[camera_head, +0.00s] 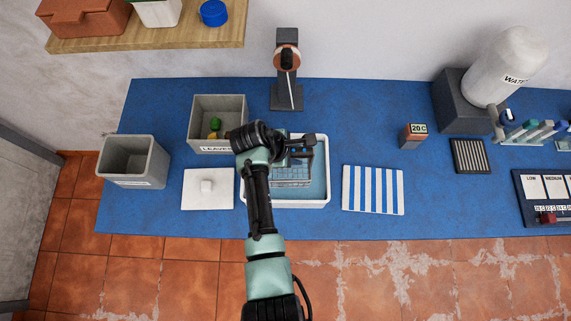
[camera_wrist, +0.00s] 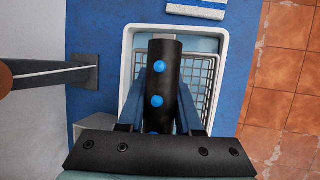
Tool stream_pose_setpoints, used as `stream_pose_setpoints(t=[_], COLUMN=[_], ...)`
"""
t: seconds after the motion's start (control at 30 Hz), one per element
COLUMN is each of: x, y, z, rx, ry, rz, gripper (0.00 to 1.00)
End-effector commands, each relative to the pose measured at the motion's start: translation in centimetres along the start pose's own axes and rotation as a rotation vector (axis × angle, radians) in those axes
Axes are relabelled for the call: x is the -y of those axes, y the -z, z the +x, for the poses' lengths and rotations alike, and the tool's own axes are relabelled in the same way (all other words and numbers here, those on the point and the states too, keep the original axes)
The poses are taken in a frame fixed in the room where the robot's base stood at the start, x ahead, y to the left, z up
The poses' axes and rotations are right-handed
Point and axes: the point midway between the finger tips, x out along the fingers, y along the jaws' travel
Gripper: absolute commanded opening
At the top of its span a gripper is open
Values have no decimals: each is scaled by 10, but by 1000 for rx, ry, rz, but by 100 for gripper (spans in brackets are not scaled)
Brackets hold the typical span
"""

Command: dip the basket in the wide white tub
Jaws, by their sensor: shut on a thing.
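The wide white tub (camera_head: 327,198) stands on the blue worktop and has pale blue liquid inside. The wire basket (camera_head: 291,178) lies within the tub's outline in the head view. How deep it sits in the liquid I cannot tell. My gripper (camera_head: 303,146) is over the tub's back part, shut on the basket's handle. In the wrist view my gripper (camera_wrist: 160,112) has its fingers on either side of a dark handle with blue dots (camera_wrist: 165,70). The basket's grid (camera_wrist: 203,75) shows beyond it, inside the tub's rim (camera_wrist: 238,75). My arm hides the tub's left part.
A white lid with a knob (camera_head: 207,200) lies left of the tub, a striped cloth (camera_head: 373,190) right. Behind left is a grey bin labelled LEAVES (camera_head: 219,105); another grey bin (camera_head: 134,160) is farther left. A dark stand (camera_head: 287,95) rises behind. Worktop around the timer (camera_head: 413,136) is mostly clear.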

Motion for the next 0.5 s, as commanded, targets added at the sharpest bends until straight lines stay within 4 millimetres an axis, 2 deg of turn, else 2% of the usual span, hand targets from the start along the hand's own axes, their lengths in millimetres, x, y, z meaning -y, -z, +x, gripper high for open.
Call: stream_pose_setpoints(t=[0.5], x=[-3], y=[-3], z=[-6], rx=[0], ry=[-2], rz=[1], gripper=[0])
